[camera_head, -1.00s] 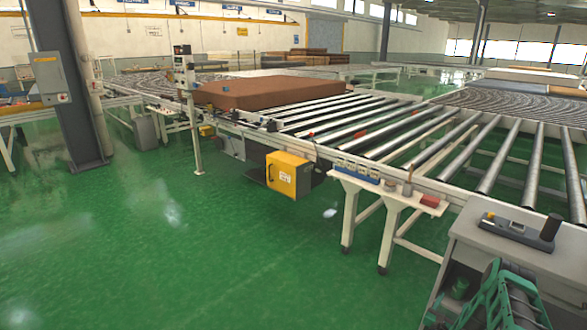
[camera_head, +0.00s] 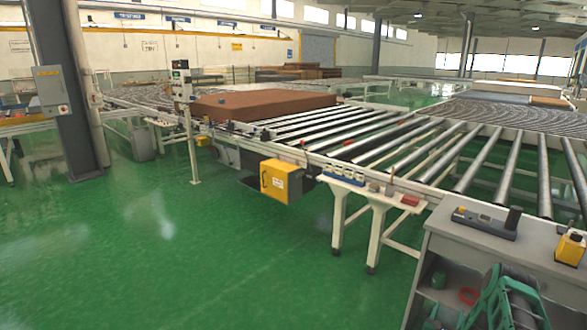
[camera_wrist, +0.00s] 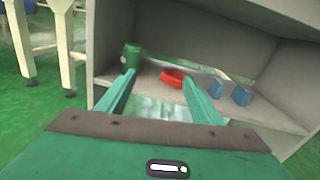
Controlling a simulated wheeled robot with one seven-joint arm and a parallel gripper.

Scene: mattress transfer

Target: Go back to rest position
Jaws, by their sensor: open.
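My gripper shows in the wrist view (camera_wrist: 160,100) with its two green fingers apart and nothing between them. It points toward the open shelf of a grey cabinet (camera_wrist: 275,62). In the head view my green arm end (camera_head: 510,300) is at the bottom right, in front of the same cabinet (camera_head: 465,250); its fingertips cannot be made out there. The brown mattress (camera_head: 262,105) lies flat on the roller conveyor (camera_head: 330,135), far from my gripper.
On the shelf are a green cylinder (camera_wrist: 131,56), a red ring (camera_wrist: 173,77) and blue blocks (camera_wrist: 241,95). A dark device (camera_head: 485,222) lies on the cabinet top. A white side table (camera_head: 375,205) and yellow box (camera_head: 281,181) stand near the conveyor. Green floor at left is clear.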

